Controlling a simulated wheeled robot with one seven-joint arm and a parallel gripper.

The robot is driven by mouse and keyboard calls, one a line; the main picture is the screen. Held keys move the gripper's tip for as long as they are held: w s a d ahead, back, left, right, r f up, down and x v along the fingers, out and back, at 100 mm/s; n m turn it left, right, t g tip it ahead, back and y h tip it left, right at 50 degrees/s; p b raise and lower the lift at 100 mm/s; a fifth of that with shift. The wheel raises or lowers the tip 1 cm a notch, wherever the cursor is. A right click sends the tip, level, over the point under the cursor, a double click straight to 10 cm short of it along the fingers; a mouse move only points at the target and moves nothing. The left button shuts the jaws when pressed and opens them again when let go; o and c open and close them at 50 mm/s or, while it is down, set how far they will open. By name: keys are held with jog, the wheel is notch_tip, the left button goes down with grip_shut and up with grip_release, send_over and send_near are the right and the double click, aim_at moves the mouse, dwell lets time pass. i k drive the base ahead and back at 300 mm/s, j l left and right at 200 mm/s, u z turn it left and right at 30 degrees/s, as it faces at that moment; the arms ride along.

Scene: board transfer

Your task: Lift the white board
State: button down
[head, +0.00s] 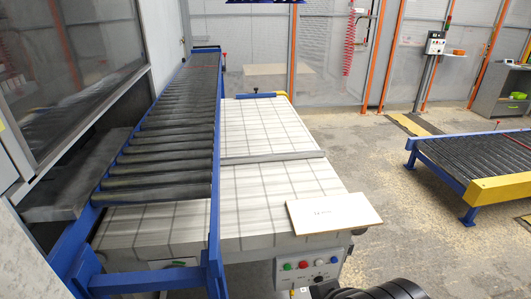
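The white board (334,213) is a flat rectangle with thin brown edges and small dark print near its middle. It lies at the near right corner of a white table (258,196) marked with grey grid lines. Its right edge appears to reach past the table's right side. A rounded black part at the bottom edge looks like my own arm. My gripper's fingers do not show, so their place relative to the board is hidden.
A roller conveyor (172,118) with blue rails runs along the table's left side. A grey bar (272,157) crosses the table. A button box (308,265) sits below the near edge. Another roller conveyor (475,160) stands right, with open floor (400,195) between.

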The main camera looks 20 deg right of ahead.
aim_at(315, 216)
jog(key=i+l+z, duration=0.25)
jog(key=z, duration=0.2)
jog(key=i+l+z, duration=0.15)
jog(key=i+z, duration=0.25)
jog(key=k, duration=0.1)
